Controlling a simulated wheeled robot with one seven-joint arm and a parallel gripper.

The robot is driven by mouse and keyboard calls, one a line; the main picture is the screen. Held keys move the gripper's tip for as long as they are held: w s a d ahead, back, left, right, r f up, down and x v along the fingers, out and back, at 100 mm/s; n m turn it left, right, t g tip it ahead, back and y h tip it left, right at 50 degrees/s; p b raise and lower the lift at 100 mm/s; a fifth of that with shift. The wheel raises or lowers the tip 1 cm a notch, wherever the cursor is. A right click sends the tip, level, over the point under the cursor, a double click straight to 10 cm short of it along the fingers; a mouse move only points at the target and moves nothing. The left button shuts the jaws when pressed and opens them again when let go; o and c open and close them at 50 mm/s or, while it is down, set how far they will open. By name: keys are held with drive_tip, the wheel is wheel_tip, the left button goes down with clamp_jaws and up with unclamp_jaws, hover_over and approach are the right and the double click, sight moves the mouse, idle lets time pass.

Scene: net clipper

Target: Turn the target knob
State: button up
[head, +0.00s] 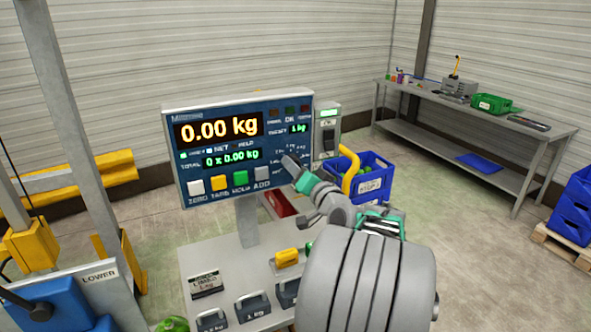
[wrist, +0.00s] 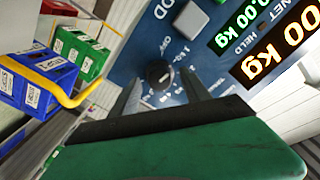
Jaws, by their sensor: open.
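The target knob (wrist: 160,73) is a dark round dial with a light mark on the scale's blue panel (wrist: 140,45). OFF and number marks stand around it. My gripper (wrist: 163,80) is open, its two fingers pointing at the panel, one on each side of the knob in the wrist view. I cannot tell whether they touch it. In the head view my gripper (head: 291,162) is at the lower right of the panel (head: 240,178) and mostly hides the knob. The main display (head: 218,130) reads 0.00 kg, and the target readout (head: 298,128) reads 1 kg.
Square buttons (head: 240,177) line the panel's lower edge. A blue crate (head: 372,172) with a yellow bar in front stands behind my gripper; it also shows in the wrist view (wrist: 35,80). Weights (head: 252,305) lie on the stand below. A bench (head: 450,104) stands at the back right.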

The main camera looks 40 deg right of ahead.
drive_tip(key=b+v, duration=0.2)
drive_tip(key=v, duration=0.5)
drive_tip(key=shift+s, duration=0.2)
drive_tip(key=shift+a+r, duration=0.1)
drive_tip(key=w+a+f+n+g+y, duration=0.3)
drive_tip(key=a+f, duration=0.2)
drive_tip(key=a, duration=0.4)
drive_tip(key=w+a+f+n+g+y, duration=0.25)
drive_tip(key=a+f, duration=0.25)
drive_tip(key=a, duration=0.4)
drive_tip(key=s+a+f+n+g, duration=0.3)
drive_tip(key=s+a+f+g, duration=0.1)
drive_tip(key=s+a, duration=0.3)
drive_tip(key=s+a+f+n+g, duration=0.3)
drive_tip(key=s+a+f+g, duration=0.1)
drive_tip(key=s+a, duration=0.4)
drive_tip(key=shift+a+f, duration=0.55)
drive_tip(key=shift+f, duration=0.15)
